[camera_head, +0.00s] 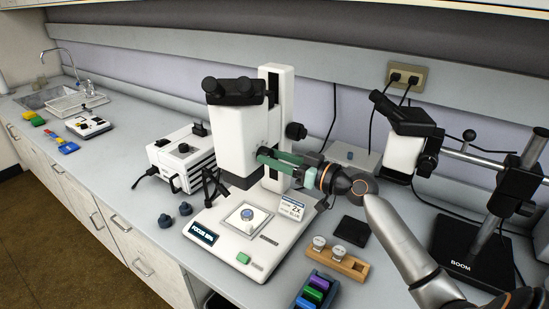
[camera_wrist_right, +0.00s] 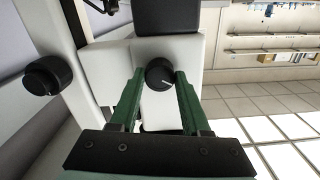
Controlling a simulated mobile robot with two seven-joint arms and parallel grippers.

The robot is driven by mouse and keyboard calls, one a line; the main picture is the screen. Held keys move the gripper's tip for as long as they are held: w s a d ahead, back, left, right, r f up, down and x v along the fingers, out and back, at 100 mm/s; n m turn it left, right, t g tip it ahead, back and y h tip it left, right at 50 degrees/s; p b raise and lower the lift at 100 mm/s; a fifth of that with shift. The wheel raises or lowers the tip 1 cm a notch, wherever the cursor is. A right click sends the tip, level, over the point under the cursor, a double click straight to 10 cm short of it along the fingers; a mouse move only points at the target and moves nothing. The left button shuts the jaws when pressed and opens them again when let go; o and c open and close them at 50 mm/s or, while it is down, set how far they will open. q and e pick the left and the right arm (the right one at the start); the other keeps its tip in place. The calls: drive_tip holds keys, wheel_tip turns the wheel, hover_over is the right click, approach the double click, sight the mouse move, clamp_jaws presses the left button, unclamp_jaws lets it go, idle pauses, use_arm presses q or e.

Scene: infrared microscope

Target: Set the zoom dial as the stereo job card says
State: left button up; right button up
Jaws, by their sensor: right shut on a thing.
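The stereo microscope (camera_head: 233,140) stands on a white base in the middle of the bench. The job card (camera_head: 292,208) leans on the base's right side; "2x" is legible and its smaller print is hard to read. My right gripper (camera_head: 268,157) reaches in from the right at the microscope body. In the right wrist view its two green fingers (camera_wrist_right: 160,82) are shut on the black zoom dial (camera_wrist_right: 159,73), one on each side. A pale mark shows on the dial's face; no scale is readable. In the head view the fingers hide the dial. My left gripper is out of view.
A black side knob (camera_head: 296,131) sits on the column, close to my gripper. A wooden holder (camera_head: 350,266), a coloured rack (camera_head: 313,292) and a dark pad (camera_head: 352,230) lie right of the base. A boom microscope (camera_head: 405,150) stands further right. A white box (camera_head: 182,158) stands left.

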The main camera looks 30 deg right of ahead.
clamp_jaws()
drive_tip(key=m+p, duration=0.1)
drive_tip(key=m, duration=0.3)
drive_tip(key=shift+m+p, duration=0.5)
drive_tip(key=shift+m, duration=1.4)
drive_tip(key=o, duration=0.7)
unclamp_jaws()
